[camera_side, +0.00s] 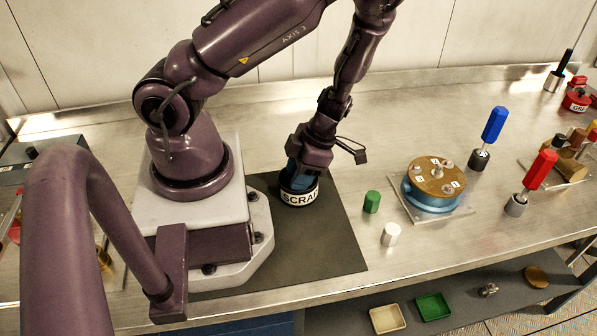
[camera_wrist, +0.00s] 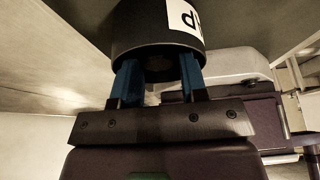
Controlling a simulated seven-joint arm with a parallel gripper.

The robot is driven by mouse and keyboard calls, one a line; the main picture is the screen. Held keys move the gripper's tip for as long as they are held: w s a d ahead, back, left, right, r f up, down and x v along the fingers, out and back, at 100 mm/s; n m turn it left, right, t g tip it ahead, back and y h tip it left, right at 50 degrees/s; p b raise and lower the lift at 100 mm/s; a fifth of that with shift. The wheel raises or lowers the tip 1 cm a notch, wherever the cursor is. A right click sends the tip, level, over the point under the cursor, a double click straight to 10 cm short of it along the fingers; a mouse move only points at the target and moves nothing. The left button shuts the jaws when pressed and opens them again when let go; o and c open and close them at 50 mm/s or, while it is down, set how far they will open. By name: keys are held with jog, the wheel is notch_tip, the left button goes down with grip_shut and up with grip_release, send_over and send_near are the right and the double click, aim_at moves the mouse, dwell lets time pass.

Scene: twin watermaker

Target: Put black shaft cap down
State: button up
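My gripper (camera_side: 292,175) points down at a black round container labelled SCRAP (camera_side: 299,190), which stands on the dark mat. In the wrist view the blue fingers (camera_wrist: 159,75) are spread apart. Their tips reach the dark underside or mouth of the black labelled container (camera_wrist: 125,35). I cannot tell whether the tips are inside it or beside it. I cannot make out the black shaft cap for certain; anything between the fingertips is dark and hidden.
A green cylinder (camera_side: 372,201) and a white one (camera_side: 390,235) stand right of the mat (camera_side: 335,245). Further right are a blue-bodied, brass-topped unit (camera_side: 433,185), a blue-handled tool (camera_side: 494,125) and a red-handled tool (camera_side: 540,170). Trays sit on the lower shelf.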

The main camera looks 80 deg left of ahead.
jog(key=shift+r, duration=0.15)
notch_tip(320, 180, up, 7)
jog(key=shift+f, duration=0.1)
dwell(0.5)
